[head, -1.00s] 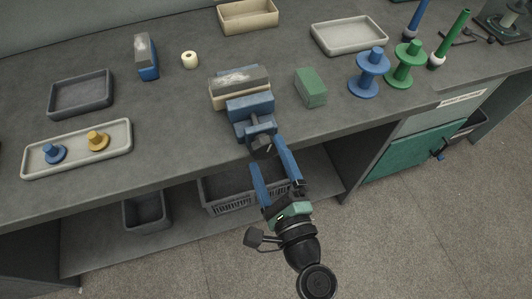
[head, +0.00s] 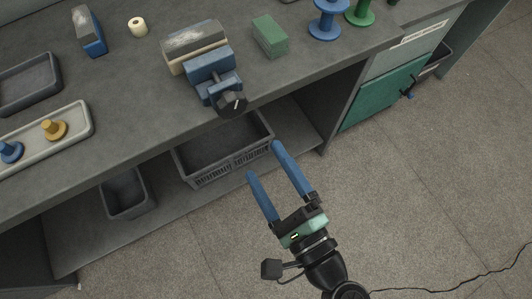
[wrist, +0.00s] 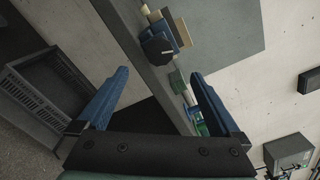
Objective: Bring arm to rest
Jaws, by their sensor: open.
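My gripper (head: 262,161) is in front of the workbench, over the floor and the open shelf below the worktop. Its two blue fingers are spread apart with nothing between them. In the wrist view the open fingers (wrist: 160,88) frame the bench edge from below. A blue clamp (head: 215,78) with a dark round knob is fixed at the bench's front edge. My fingertips are apart from it, below and to its right in the head view.
The workbench (head: 130,100) carries a grey tray (head: 28,83), a pale tray with a blue and a yellow spool (head: 54,129), a green block (head: 270,36) and a blue spool (head: 328,22). A grey crate (head: 225,150) stands on the lower shelf.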

